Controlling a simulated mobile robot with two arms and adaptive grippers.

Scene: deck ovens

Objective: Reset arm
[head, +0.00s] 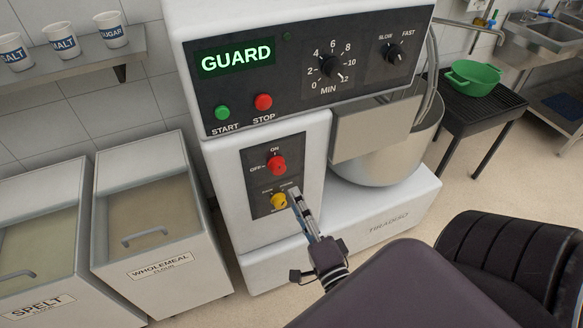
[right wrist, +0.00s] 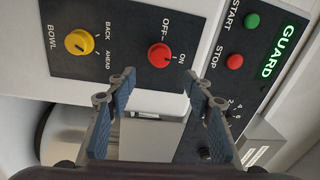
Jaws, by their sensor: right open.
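My right gripper (head: 306,212) is in front of the mixer's lower switch panel (head: 255,190), close to the yellow bowl knob (head: 279,201). In the right wrist view the two fingers of my right gripper (right wrist: 160,90) stand apart with nothing between them. The yellow knob (right wrist: 78,41) and the red on/off knob (right wrist: 160,55) lie beyond the fingertips. I cannot tell whether a finger touches the panel. The red knob (head: 275,164) sits above the yellow one in the head view. My left gripper is in neither view.
The mixer (head: 380,235) has a green GUARD display (head: 236,58), a green start button (head: 222,113), a red stop button (head: 263,102) and a steel bowl (head: 400,165). Flour bins (head: 160,255) stand at the left. A green basin (head: 470,78) rests on a black stand at the right.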

